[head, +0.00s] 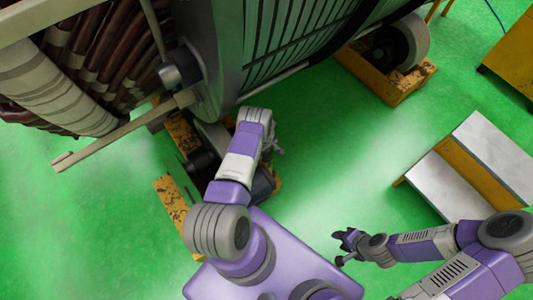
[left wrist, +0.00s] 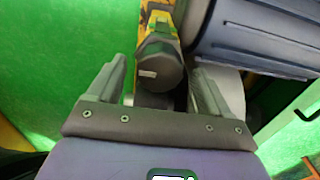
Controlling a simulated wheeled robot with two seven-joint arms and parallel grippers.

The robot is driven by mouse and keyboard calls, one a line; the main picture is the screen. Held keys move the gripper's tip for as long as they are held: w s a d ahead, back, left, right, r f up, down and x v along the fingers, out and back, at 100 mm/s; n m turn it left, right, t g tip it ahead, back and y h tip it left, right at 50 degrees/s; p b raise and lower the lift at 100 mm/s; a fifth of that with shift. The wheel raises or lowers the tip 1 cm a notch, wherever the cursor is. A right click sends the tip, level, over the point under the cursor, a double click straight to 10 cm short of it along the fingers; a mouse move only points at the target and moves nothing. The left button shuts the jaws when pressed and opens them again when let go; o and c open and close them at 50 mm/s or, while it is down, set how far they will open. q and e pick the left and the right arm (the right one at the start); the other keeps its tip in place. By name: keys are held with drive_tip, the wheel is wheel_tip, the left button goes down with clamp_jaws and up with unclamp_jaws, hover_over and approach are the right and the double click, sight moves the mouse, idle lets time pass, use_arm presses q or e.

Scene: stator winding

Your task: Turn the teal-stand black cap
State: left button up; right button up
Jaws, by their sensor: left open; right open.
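A black cap (left wrist: 158,62) with a small light mark on its face shows in the left wrist view, on a yellow stand (left wrist: 160,8). No teal colour is clear on the stand. My left gripper (left wrist: 160,88) is open, with one finger on each side of the cap's line; the cap appears between and just beyond the fingers, and contact cannot be told. In the head view my left gripper (head: 276,147) is mostly hidden by its arm, beside the large machine. My right gripper (head: 346,244) is open and empty over the green floor.
The large stator machine (head: 228,50) fills the upper left, with a long bar (head: 110,138) sticking out. A yellow roller stand (head: 385,85) is at the upper right. Grey-topped steps (head: 485,150) stand at the right. Green floor is clear in the middle.

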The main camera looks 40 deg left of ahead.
use_arm(q)
drive_tip(key=shift+f, duration=0.8)
drive_tip(key=c, duration=1)
drive_tip(key=shift+c, duration=0.2)
drive_tip(key=shift+b, duration=0.3)
